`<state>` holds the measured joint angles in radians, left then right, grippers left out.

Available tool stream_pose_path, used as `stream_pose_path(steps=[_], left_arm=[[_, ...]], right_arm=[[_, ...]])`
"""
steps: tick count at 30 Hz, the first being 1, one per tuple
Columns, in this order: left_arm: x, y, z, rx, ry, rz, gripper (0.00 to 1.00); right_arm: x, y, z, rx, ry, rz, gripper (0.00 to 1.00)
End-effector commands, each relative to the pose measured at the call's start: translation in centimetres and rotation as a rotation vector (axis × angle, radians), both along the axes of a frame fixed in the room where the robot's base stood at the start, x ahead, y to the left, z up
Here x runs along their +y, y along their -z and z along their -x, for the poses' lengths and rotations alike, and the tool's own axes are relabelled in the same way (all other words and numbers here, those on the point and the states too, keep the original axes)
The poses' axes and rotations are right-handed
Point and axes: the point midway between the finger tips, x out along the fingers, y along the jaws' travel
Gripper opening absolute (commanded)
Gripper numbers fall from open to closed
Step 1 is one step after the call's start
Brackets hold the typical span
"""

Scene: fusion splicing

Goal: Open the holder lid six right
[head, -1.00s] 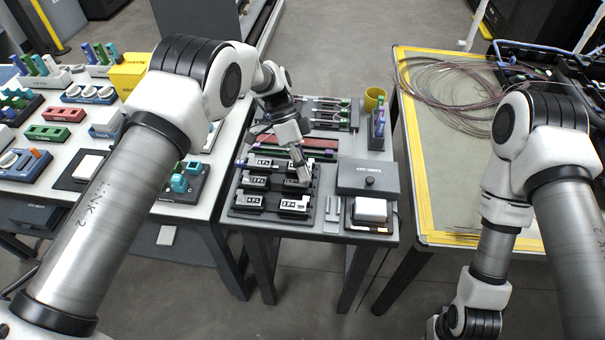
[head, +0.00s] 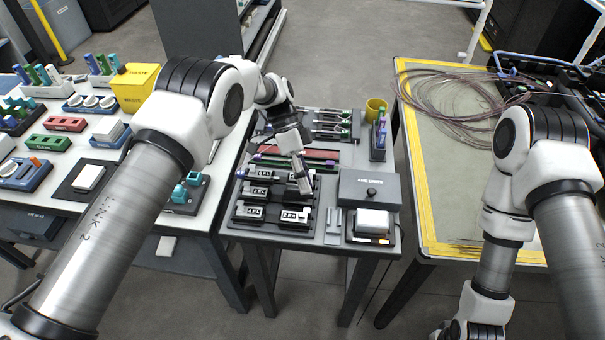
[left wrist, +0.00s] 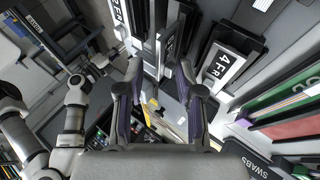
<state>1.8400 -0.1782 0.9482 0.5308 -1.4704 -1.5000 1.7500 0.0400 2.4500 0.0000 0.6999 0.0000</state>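Small black holders with white label plates stand in two columns on a dark tray (head: 228,217) on the middle table. The front right holder (head: 295,215) is in plain sight in the head view; its label is too small to read surely. My left gripper (head: 304,188) points down over the right column, just behind that holder, and partly hides the holders there. In the left wrist view the left gripper (left wrist: 160,82) has its two purple-padded fingers apart, with nothing held between them. A holder labelled 4FR (left wrist: 222,66) lies right of the fingers. My right gripper is out of view.
A grey box with a knob (head: 369,187) and a white-topped device (head: 373,222) stand right of the holders. A yellow cup (head: 375,107) and an upright rack (head: 379,140) stand behind. Coiled fibre (head: 455,95) lies on the right table. The left table (head: 190,222) carries several items.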

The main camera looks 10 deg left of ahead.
Motion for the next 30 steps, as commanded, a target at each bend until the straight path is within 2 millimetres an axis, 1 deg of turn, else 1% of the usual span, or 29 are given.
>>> stream_pose_path(steps=[2,5,8,9,13,18,22,30], left_arm=[[0.2,-0.5,-0.4,-0.001,0.000,0.001,0.36],[0.9,-1.7,-1.3,-0.004,-0.001,0.002,0.36],[1.8,-3.6,-2.8,-0.007,-0.001,0.002,0.36],[2.3,-4.5,-3.4,-0.006,-0.002,0.001,0.36],[3.6,-6.8,-5.1,-0.004,0.000,0.000,0.36],[4.1,-8.0,-6.1,-0.002,-0.001,0.002,0.36],[4.4,-8.7,-6.3,-0.002,-0.001,0.000,0.36],[4.5,-8.8,-6.3,0.000,0.000,-0.001,0.36]], right_arm=[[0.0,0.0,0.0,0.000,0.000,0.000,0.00],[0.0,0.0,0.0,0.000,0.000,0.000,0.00],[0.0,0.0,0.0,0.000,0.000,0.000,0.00],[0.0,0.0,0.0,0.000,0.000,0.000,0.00],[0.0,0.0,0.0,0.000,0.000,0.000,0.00],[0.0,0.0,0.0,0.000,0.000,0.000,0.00],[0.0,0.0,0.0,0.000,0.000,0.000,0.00],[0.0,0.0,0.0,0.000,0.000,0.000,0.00]])
